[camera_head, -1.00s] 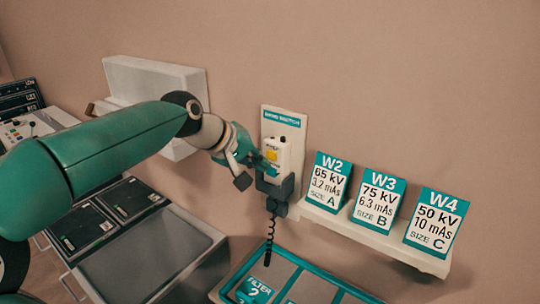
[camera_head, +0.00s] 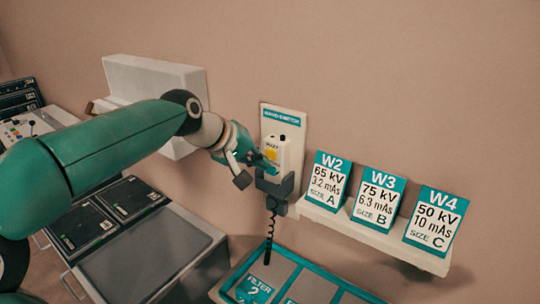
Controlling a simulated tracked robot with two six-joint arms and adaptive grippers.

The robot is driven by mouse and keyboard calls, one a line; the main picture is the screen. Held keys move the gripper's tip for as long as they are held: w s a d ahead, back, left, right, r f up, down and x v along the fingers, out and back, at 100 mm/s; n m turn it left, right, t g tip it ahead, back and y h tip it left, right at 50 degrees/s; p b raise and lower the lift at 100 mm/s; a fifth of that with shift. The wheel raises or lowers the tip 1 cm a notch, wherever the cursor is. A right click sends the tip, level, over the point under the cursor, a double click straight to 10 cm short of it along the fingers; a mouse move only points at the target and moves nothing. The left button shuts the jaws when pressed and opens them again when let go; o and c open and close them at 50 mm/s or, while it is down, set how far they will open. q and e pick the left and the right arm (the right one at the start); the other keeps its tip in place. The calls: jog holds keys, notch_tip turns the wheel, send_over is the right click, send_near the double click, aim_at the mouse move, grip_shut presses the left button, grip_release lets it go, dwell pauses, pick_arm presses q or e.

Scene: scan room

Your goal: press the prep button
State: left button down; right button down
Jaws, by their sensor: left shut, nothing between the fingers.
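The prep button is a yellow square (camera_head: 271,154) on the front of a white hand switch (camera_head: 284,149). The hand switch sits upright in a dark holder (camera_head: 283,188) on a pale wall plate (camera_head: 291,119) with a teal label. A coiled black cord hangs below it. My left gripper (camera_head: 268,168) is shut and empty. Its fingertips are at the lower left of the yellow button, very close to it; I cannot tell whether they touch. My right gripper is not in view.
Three cards, W2 (camera_head: 326,180), W3 (camera_head: 379,199) and W4 (camera_head: 435,220), stand on a white wall shelf (camera_head: 340,222) to the right. A teal-edged tray (camera_head: 232,274) lies below. A control panel (camera_head: 15,130) and grey counter (camera_head: 150,262) are at left.

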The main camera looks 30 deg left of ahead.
pick_arm(q)
jog(key=shift+w, duration=0.1)
jog(key=shift+w+r, duration=0.1)
jog(key=shift+w, duration=0.2)
jog(key=shift+w+p, duration=0.4)
jog(key=shift+p, duration=0.1)
dwell(0.7)
jog(key=shift+s, duration=0.1)
jog(key=shift+s+b, duration=0.45)
jog(key=shift+s, duration=0.3)
jog(key=shift+s, duration=0.1)
jog(key=s+b, duration=0.1)
jog(key=s, duration=0.1)
jog(key=s+b, duration=0.1)
jog(key=s, duration=0.1)
jog(key=shift+s+a, duration=0.2)
jog(key=shift+s, duration=0.2)
